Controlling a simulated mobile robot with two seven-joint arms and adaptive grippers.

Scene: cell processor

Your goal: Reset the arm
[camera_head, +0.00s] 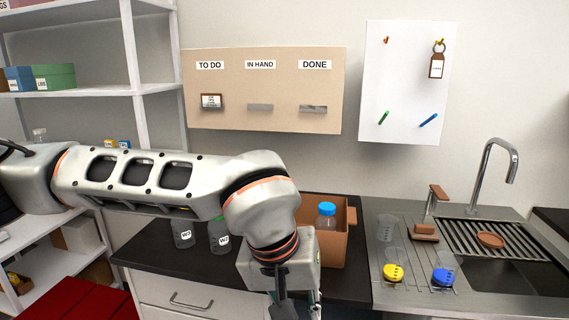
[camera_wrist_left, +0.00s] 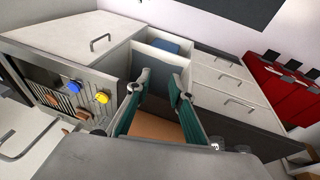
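My left arm (camera_head: 150,185) reaches in from the left in the head view, across the front of the shelf and the dark counter. Its wrist bends down, and the left gripper (camera_head: 292,310) hangs in front of the brown box, cut off by the bottom edge. In the left wrist view the left gripper (camera_wrist_left: 158,88) has its two green-padded fingers apart, with nothing visible held between them. The brown box (camera_wrist_left: 155,127) shows beyond and between the fingers. My right gripper is in neither view.
The brown box (camera_head: 335,250) holds a blue-capped bottle (camera_head: 326,217). Labelled bottles (camera_head: 184,236) (camera_head: 219,233) stand under my arm. Right are a drying rack with yellow-lidded (camera_head: 393,273) and blue-lidded (camera_head: 443,276) vessels, a sink (camera_head: 510,275) and tap (camera_head: 490,165). A TO DO board (camera_head: 265,110) hangs behind.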

